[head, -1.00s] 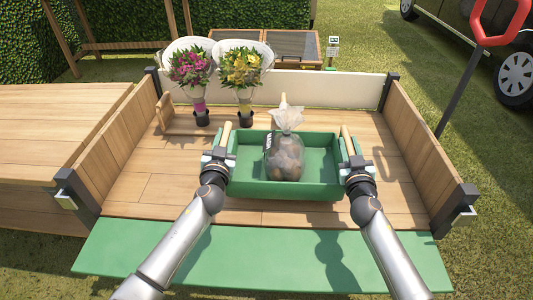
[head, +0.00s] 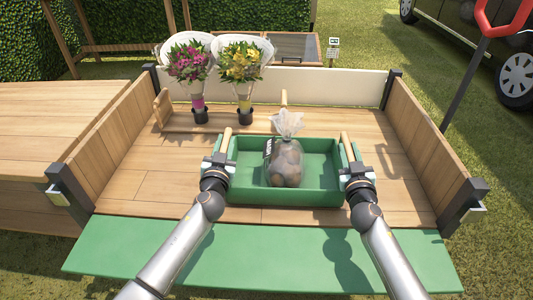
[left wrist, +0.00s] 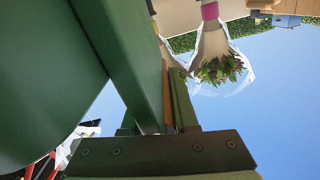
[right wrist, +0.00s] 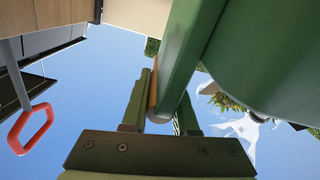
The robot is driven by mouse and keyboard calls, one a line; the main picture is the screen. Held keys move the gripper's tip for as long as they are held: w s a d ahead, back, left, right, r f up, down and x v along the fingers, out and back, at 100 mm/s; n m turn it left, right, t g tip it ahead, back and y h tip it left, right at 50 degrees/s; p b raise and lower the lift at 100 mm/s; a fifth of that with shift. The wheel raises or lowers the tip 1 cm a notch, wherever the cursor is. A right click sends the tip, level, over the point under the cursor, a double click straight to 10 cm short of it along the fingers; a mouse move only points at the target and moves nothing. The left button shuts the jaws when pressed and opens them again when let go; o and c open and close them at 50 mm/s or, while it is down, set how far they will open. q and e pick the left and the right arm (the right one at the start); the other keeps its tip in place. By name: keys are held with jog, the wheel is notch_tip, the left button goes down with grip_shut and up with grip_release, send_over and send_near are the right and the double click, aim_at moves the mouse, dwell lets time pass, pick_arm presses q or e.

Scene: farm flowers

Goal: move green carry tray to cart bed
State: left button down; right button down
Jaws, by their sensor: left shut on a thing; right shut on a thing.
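The green carry tray (head: 285,197) is above the wooden cart bed (head: 150,188), inside the side boards and near the front. It looks level; I cannot tell whether its base touches the boards. A clear bag of brown round produce (head: 285,165) stands in it. My left gripper (head: 218,162) is shut on the tray's left handle, and my right gripper (head: 353,165) is shut on its right handle. The tray's green side fills much of the left wrist view (left wrist: 130,50) and the right wrist view (right wrist: 190,60).
Two wrapped bouquets, pink (head: 189,64) and yellow (head: 242,67), stand in dark holders behind the tray. Wooden side boards (head: 112,140) and a pale back board (head: 330,88) enclose the bed. A green flap (head: 180,248) lies at the front. Bare boards lie left and right of the tray.

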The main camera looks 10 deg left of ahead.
pick_arm(q)
jog(key=shift+f, duration=0.25)
pick_arm(e)
jog(key=shift+f, duration=0.25)
pick_arm(q)
jog(key=c, duration=1.2)
grip_release()
jog(key=shift+f+b, duration=0.25)
jog(key=shift+b, duration=0.1)
pick_arm(e)
jog(key=c, duration=1.2)
grip_release()
jog(key=shift+f, duration=0.25)
pick_arm(q)
jog(key=shift+o, duration=1)
jog(key=shift+r, duration=0.15)
pick_arm(e)
jog(key=shift+o, duration=1)
jog(key=shift+r, duration=0.15)
pick_arm(q)
jog(key=o, duration=0.3)
pick_arm(e)
jog(key=o, duration=0.3)
jog(key=shift+s, duration=0.1)
pick_arm(q)
jog(key=s, duration=1.2)
jog(key=shift+d, duration=0.3)
pick_arm(e)
jog(key=s, duration=1.2)
jog(key=shift+d, duration=0.35)
